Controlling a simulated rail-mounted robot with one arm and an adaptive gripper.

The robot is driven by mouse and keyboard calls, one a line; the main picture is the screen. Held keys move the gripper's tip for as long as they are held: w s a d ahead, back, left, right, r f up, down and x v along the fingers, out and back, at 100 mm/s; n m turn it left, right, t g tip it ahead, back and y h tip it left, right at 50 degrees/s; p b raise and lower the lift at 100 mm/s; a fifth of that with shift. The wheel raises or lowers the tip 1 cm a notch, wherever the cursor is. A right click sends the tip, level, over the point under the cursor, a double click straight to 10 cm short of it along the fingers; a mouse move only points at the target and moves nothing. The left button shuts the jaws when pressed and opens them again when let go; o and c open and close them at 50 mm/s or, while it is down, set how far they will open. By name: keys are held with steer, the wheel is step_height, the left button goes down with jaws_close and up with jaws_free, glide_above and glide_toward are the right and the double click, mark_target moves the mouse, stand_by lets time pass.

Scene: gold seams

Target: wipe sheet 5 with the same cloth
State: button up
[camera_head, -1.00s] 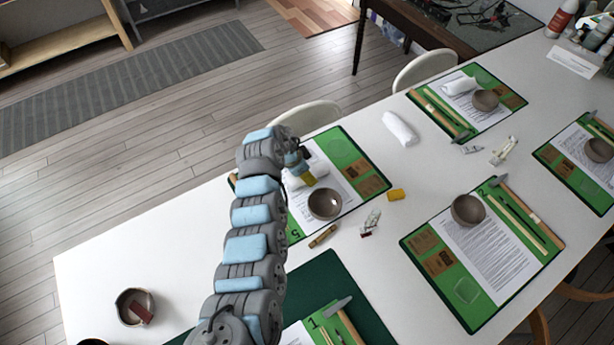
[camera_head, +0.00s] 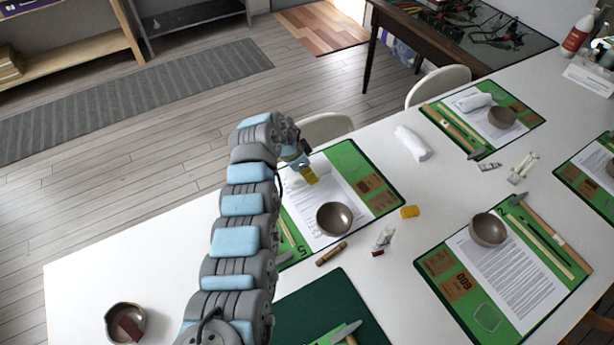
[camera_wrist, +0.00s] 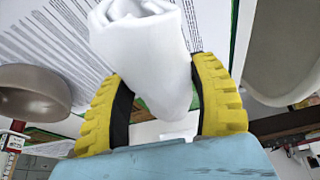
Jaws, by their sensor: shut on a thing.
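My gripper (camera_head: 308,176) is over the far-left part of sheet 5 (camera_head: 350,184), a printed white page on the green mat marked 5 (camera_head: 379,201). In the wrist view, the yellow fingers of my gripper (camera_wrist: 163,112) are closed around a rolled white cloth (camera_wrist: 145,50). The cloth extends out past the fingertips over the printed text. Whether it touches the page is unclear. A grey-brown bowl (camera_head: 334,218) stands at the near edge of the sheet, and it also shows at the left of the wrist view (camera_wrist: 35,92). My arm hides the mat's left side.
A yellow block (camera_head: 410,212), a small tube (camera_head: 384,240) and a wooden piece (camera_head: 331,253) lie beside the mat. Another white cloth roll (camera_head: 412,143) lies on the table farther right. A chair back (camera_head: 324,127) stands at the far edge. The table's left part is mostly clear.

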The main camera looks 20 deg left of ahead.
steer(key=shift+r+p, duration=1.2)
steer(key=shift+r, duration=1.7)
